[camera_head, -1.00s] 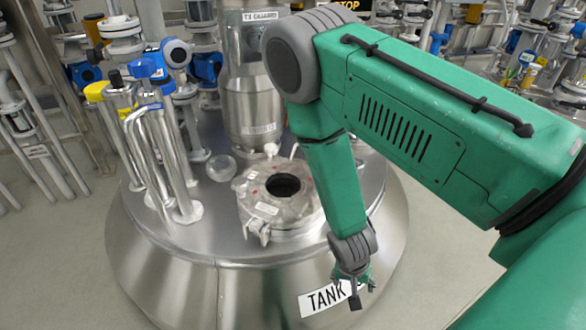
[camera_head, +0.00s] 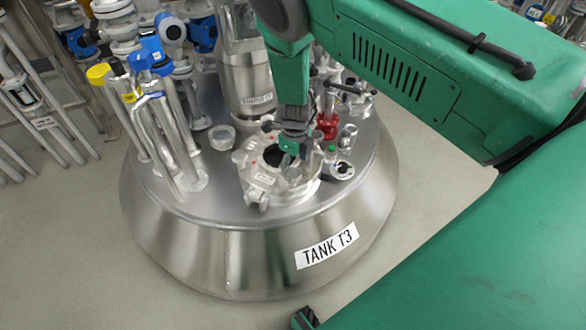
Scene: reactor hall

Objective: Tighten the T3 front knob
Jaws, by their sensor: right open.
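Tank T3 (camera_head: 215,250) is a large steel vessel with a "TANK T3" label (camera_head: 327,246) on its front. A round manway (camera_head: 268,186) with a dark opening sits on its top. A small metal fitting, perhaps the front knob (camera_head: 257,197), is at the manway's front left edge; I cannot tell for sure. My right gripper (camera_head: 290,152) points down over the right part of the manway, partly hiding its opening and back rim. It is open, with nothing seen in it. I cannot tell whether it touches the manway. My left gripper is not in view.
A red valve part (camera_head: 327,126) and small fittings stand right of the manway. Steel pipes (camera_head: 165,140) rise at the left of the tank top, and a steel column (camera_head: 247,80) stands behind.

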